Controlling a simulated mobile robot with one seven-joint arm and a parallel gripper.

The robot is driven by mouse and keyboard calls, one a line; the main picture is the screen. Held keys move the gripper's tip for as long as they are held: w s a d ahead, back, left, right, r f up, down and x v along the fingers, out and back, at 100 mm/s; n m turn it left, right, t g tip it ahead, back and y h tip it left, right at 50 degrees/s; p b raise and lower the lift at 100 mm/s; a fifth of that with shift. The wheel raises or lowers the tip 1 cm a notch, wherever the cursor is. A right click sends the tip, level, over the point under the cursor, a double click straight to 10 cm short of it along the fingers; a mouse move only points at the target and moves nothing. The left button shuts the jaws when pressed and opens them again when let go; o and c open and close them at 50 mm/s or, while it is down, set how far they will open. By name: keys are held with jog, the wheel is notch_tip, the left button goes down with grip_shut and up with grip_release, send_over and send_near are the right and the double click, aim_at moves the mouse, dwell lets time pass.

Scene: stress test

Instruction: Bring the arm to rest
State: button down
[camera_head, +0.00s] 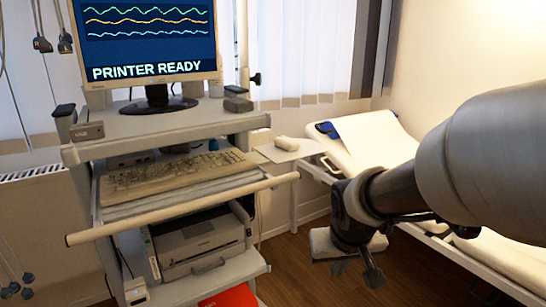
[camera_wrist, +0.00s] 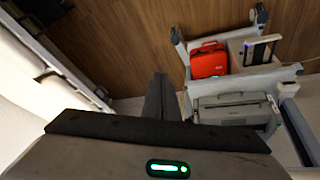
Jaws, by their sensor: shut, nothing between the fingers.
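My arm reaches in from the right edge of the head view. My gripper (camera_head: 357,270) hangs at its end, pointing down, in the space between the cart and the bed. In the wrist view my gripper (camera_wrist: 160,97) shows as dark fingers close together, with nothing held. Wooden floor lies beyond them, and the gripper appears to touch nothing.
A cart (camera_head: 240,121) on the left carries a monitor (camera_head: 150,40) reading "PRINTER READY", a keyboard (camera_head: 175,173) and a printer (camera_head: 200,240). A red case (camera_wrist: 208,60) sits low on it. A bed (camera_head: 345,160) stands behind and right. Bare floor (camera_head: 305,275) lies between.

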jog(key=s+r, duration=1)
jog(key=s, duration=0.5)
notch_tip(320, 180, up, 25)
jog(key=p, duration=2.5)
jog(key=shift+d+m+t+y, duration=0.2)
jog(key=shift+m+t+y, duration=0.1)
jog(key=shift+m+t, duration=0.1)
jog(key=shift+w+d+f, duration=0.1)
